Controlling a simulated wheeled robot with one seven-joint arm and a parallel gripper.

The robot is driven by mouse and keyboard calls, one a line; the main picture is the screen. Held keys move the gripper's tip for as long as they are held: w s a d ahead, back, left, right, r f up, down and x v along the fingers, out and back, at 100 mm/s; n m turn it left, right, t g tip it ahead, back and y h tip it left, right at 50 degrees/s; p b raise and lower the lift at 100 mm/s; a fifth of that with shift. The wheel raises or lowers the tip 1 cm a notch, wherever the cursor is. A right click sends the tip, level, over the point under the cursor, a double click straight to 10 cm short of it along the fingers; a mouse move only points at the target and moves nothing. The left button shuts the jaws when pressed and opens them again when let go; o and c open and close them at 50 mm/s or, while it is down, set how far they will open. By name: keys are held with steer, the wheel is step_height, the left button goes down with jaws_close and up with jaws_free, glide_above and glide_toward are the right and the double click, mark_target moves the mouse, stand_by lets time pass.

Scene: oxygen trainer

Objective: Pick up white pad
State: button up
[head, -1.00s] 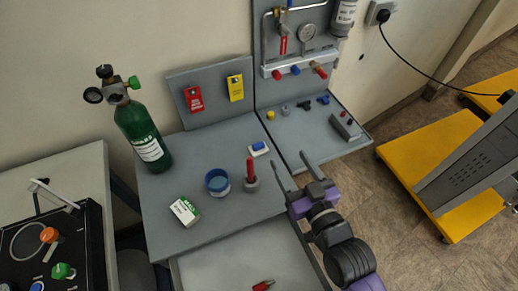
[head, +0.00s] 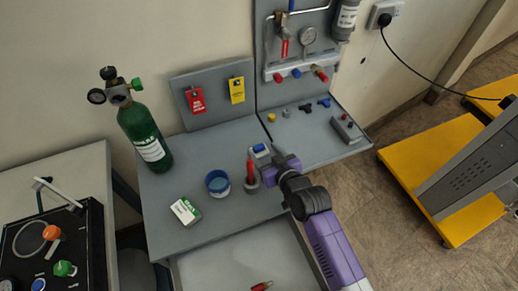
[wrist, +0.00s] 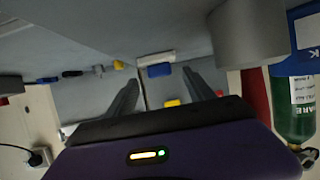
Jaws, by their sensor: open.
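The white pad (head: 262,153) is a small white block with a blue top, lying on the grey worktop near its right side. My gripper (head: 262,157) is open and reaches over the worktop at the pad, just right of the red-handled tool (head: 252,168). In the wrist view the pad (wrist: 160,58) shows its blue face and a white strip, seen between and beyond the two open fingertips (wrist: 161,76). The fingers do not visibly touch it. In the head view, part of the pad is hidden by my gripper.
The red-handled tool stands close left of my gripper. A blue cup (head: 218,183), a white-green box (head: 185,211) and a green cylinder (head: 145,140) are farther left. Small valve parts (head: 305,108) lie on the right panel. An upright board (head: 214,95) is behind.

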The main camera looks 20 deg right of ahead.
mark_target(259, 150)
steer(key=shift+x, duration=1.45)
steer(key=c, duration=1.3)
jaws_close()
steer(key=shift+r, duration=0.1)
